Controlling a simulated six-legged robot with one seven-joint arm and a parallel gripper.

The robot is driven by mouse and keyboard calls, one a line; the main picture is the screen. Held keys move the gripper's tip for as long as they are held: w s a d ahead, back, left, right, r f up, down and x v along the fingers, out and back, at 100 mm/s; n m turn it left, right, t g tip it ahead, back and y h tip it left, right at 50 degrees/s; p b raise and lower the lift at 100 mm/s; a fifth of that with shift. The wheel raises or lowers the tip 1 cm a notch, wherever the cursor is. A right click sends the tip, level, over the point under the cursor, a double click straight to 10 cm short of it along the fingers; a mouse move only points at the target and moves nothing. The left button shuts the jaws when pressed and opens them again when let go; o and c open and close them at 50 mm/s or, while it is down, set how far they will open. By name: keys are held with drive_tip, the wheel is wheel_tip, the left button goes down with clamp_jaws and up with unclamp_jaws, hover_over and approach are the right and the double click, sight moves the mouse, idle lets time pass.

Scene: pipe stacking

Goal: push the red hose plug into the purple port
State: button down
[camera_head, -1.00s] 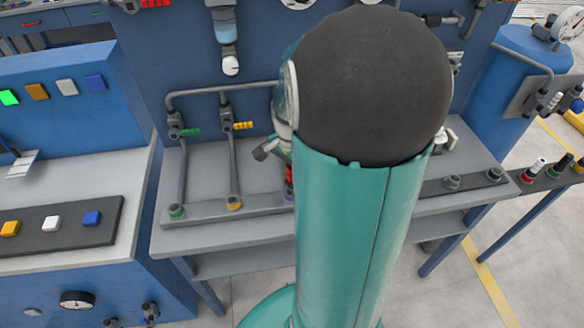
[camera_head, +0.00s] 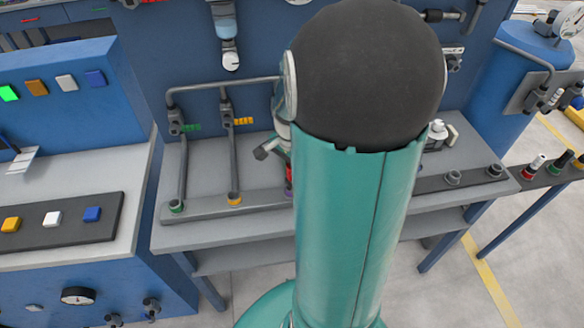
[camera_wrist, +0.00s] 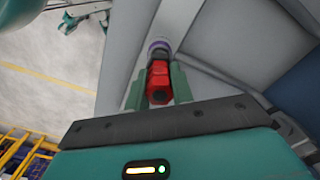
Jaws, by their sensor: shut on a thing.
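The red hose plug (camera_wrist: 159,82) is between the two green fingers of my gripper (camera_wrist: 158,88) in the wrist view, and the gripper is shut on it. The purple port (camera_wrist: 159,46) shows just past the plug's far end, in line with it. The plug's end looks at or against the port; I cannot tell how deep it sits. In the head view my arm hides most of the gripper. A sliver of the red plug (camera_head: 289,172) and a bit of the purple port (camera_head: 289,193) show at the arm's left edge.
Grey pipes stand left of my arm in a green port (camera_head: 176,206) and a yellow port (camera_head: 234,198) on the bench strip. Dark open ports (camera_head: 453,178) lie to the right. A side rack (camera_head: 545,178) holds more plugs. A blue panel backs the bench.

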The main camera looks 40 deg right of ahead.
drive_tip(key=shift+f, duration=1.05)
idle(0.4)
drive_tip(key=c, duration=1.1)
unclamp_jaws()
wheel_tip(320, 180, up, 14)
drive_tip(key=shift+f, duration=0.1)
